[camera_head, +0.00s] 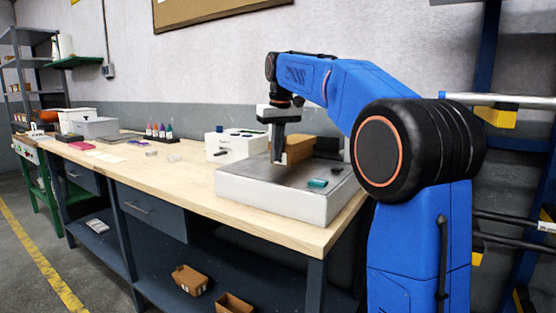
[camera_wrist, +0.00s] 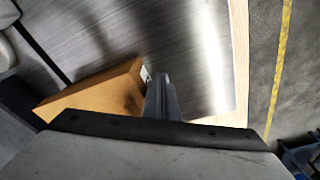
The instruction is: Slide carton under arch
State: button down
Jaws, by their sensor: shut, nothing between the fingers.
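The brown carton (camera_head: 299,148) sits on the metal-topped platform (camera_head: 243,180) at the right end of the bench. It also shows in the wrist view (camera_wrist: 98,92), left of my fingers. My gripper (camera_head: 278,160) points down, shut and empty, close beside the carton's left side in the head view. In the wrist view its fingertips (camera_wrist: 161,78) are at the carton's right end; I cannot tell whether they touch. The carton's far side is hidden. I cannot clearly make out the arch; a pale upright (camera_head: 347,148) beyond the carton is partly hidden by my arm.
A teal item (camera_head: 317,183) and a small grey piece (camera_head: 336,170) lie on the platform's front right. A white box (camera_head: 236,144) stands left of the platform. Small bottles (camera_head: 158,131) stand farther left. The platform's front left is clear.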

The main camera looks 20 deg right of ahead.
aim_at(289, 140)
jog(key=shift+w+d, duration=0.15)
jog(key=shift+d, duration=0.1)
jog(key=shift+w+d, duration=0.1)
jog(key=shift+d, duration=0.05)
jog(key=shift+w+d, duration=0.8)
jog(key=shift+d, duration=0.25)
jog(key=shift+d, duration=0.1)
jog(key=shift+w+d, duration=0.85)
jog(key=shift+d, duration=0.25)
jog(key=shift+w+d, duration=0.1)
jog(key=shift+d, duration=0.05)
jog(key=shift+w+d, duration=0.3)
jog(key=shift+d, duration=0.05)
jog(key=shift+s+a, duration=0.1)
